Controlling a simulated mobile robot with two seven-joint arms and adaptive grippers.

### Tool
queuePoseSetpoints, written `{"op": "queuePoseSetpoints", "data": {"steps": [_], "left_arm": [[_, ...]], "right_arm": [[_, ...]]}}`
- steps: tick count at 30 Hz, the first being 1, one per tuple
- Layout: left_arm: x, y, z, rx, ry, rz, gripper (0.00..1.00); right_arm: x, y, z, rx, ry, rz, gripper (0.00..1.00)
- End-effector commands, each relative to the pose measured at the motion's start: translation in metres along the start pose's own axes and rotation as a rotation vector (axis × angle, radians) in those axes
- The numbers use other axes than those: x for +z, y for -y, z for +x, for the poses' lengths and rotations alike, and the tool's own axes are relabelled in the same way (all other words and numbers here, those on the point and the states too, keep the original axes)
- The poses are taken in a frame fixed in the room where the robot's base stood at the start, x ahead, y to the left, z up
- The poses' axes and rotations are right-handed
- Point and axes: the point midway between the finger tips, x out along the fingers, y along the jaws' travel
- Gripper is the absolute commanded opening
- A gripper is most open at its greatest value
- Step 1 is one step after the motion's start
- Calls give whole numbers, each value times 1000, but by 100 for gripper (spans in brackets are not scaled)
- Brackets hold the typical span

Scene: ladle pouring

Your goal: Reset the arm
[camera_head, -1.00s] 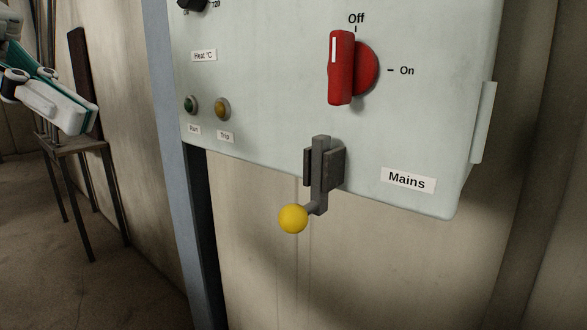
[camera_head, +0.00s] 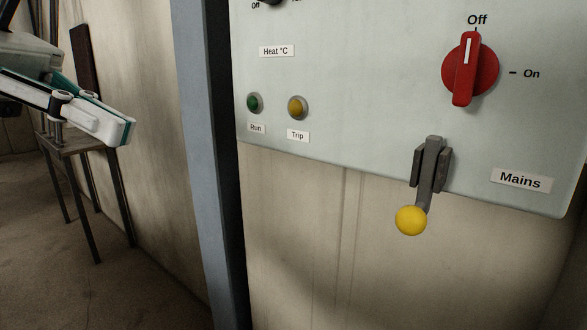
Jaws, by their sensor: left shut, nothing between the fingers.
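My left gripper (camera_head: 122,132) comes in from the left edge, white and green. Its fingers lie together and it is empty. It is apart from the control panel (camera_head: 350,110) and to the left of the blue post. The right gripper is out of view. On the panel a red rotary switch (camera_head: 470,70) has its white mark pointing up at "Off". Below it a grey lever (camera_head: 430,165) with a yellow ball knob (camera_head: 411,220) hangs down at the panel's lower edge.
A blue upright post (camera_head: 207,170) stands between my left gripper and the panel. A dark wooden chair (camera_head: 75,145) stands behind the gripper by the wall. Green (camera_head: 253,103) and amber (camera_head: 297,107) lamps sit on the panel. The floor (camera_head: 110,285) at lower left is clear.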

Motion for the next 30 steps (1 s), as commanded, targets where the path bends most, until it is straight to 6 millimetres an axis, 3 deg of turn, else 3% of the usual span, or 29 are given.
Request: {"op": "queuePoseSetpoints", "data": {"steps": [9, 17, 23, 26, 30], "left_arm": [[-12, -48, 52, -187, 325, -225, 0], [-36, -103, 80, -324, 714, -561, 0], [-83, -156, 91, -377, 1022, -886, 0], [-121, -182, 97, -386, 1174, -1067, 0], [-190, -214, 110, -376, 1385, -1338, 0]], "right_arm": [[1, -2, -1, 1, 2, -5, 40], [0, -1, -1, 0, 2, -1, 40], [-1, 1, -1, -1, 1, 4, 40], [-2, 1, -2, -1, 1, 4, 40], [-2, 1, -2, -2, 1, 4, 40]]}}
